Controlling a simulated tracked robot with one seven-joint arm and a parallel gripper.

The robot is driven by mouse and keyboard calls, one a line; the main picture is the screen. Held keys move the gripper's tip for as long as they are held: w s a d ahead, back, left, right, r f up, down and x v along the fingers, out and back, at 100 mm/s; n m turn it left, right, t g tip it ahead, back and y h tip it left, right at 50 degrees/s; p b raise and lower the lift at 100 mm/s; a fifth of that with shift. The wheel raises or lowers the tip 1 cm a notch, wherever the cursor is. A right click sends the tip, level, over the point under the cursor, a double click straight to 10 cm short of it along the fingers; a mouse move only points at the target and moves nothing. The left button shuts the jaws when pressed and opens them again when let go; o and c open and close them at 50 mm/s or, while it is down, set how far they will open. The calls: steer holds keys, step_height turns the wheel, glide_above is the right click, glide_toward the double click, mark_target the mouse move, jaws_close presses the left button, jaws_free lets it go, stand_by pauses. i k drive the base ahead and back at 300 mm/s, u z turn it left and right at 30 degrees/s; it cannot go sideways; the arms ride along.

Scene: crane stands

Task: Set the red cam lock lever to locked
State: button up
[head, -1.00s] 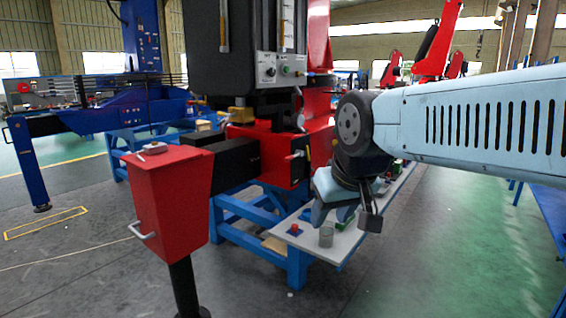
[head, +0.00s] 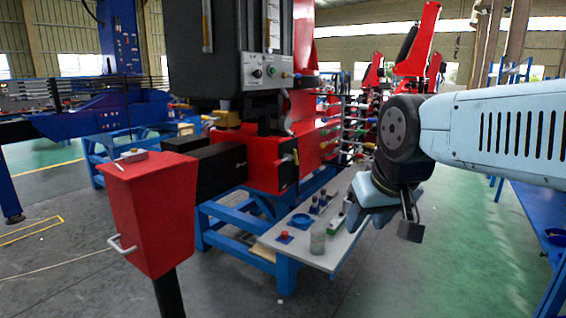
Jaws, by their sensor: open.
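My gripper (head: 367,221) hangs from the blue-grey arm on the right of the head view, above the right edge of a grey shelf. Its fingers point down and are apart, with nothing seen between them. Several levers with coloured ends (head: 342,125) stick out in rows on the far side of the red crane body, left of and beyond my gripper. They are small, and I cannot tell which is the red cam lock lever or how it is set. A metal handle (head: 287,157) also shows on the red block's end face.
Green floor (head: 470,220) on the right is open.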

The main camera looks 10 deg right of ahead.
mark_target(282, 161)
steer(key=z, duration=0.05)
steer(key=i, duration=0.95)
steer(key=u, duration=0.1)
